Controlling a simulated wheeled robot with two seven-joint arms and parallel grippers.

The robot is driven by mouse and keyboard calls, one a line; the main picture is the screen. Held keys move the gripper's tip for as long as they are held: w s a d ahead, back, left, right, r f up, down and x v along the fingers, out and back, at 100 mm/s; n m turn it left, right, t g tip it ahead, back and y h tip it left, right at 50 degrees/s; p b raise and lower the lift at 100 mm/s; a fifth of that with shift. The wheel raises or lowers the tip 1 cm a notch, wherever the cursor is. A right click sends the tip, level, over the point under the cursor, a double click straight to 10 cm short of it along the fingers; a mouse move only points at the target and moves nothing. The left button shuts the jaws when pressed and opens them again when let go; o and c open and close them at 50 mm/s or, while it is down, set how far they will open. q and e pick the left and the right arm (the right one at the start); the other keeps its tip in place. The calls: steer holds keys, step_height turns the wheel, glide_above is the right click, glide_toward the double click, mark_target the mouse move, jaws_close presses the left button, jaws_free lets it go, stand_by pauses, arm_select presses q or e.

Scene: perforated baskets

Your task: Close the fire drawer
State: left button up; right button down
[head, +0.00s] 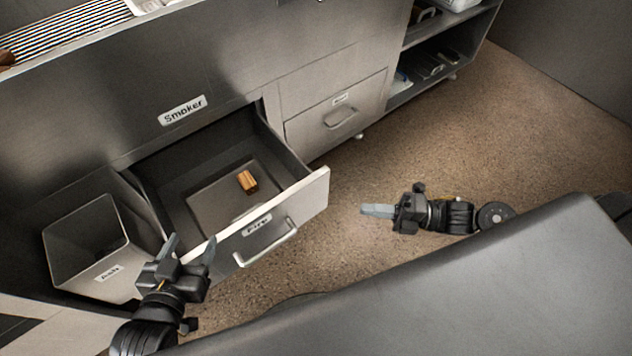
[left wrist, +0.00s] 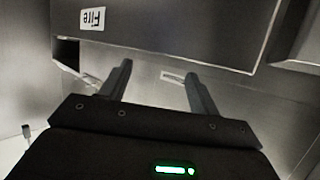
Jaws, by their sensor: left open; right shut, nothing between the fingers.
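The fire drawer (head: 310,200) is pulled well out of the metal smoker cabinet in the head view. Its front carries a "Fire" label and a bar handle (head: 268,245). A small wood block (head: 247,181) lies inside it. My left gripper (head: 190,246) is open and empty, close to the left end of the drawer front; I cannot tell if it touches. My right gripper (head: 365,211) is shut and empty over the floor, to the right of the drawer.
An open ash bin (head: 120,270) stands left of the drawer, near my left gripper. A closed drawer (head: 335,115) with a handle is to the right. Open shelves (head: 440,70) are at the upper right. The speckled floor (head: 480,130) on the right is clear.

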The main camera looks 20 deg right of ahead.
arm_select(q)
steer(key=shift+s+a, duration=0.1)
steer(key=shift+s, duration=0.05)
arm_select(e)
steer(key=shift+a, duration=0.1)
arm_select(q)
steer(key=shift+r, duration=0.1)
steer(key=shift+d+r+t, duration=0.35)
steer(key=shift+d+t, duration=0.05)
steer(key=shift+w+d+r+h+b, duration=0.25)
steer(key=shift+d+r+h+b, duration=0.1)
steer(key=shift+r+h, duration=0.15)
arm_select(e)
steer(key=x, duration=0.3)
steer(key=w+x, duration=0.1)
steer(key=x, duration=0.3)
steer(key=w+d+x, duration=0.1)
steer(key=x, duration=0.3)
steer(key=shift+a, duration=0.2)
arm_select(q)
steer(key=shift+d+r+t, duration=0.1)
steer(key=shift+r+t, duration=0.15)
steer(key=shift+t, duration=0.15)
arm_select(e)
steer(key=shift+w+a, duration=0.2)
steer(key=shift+w, duration=0.4)
steer(key=shift+w, duration=0.1)
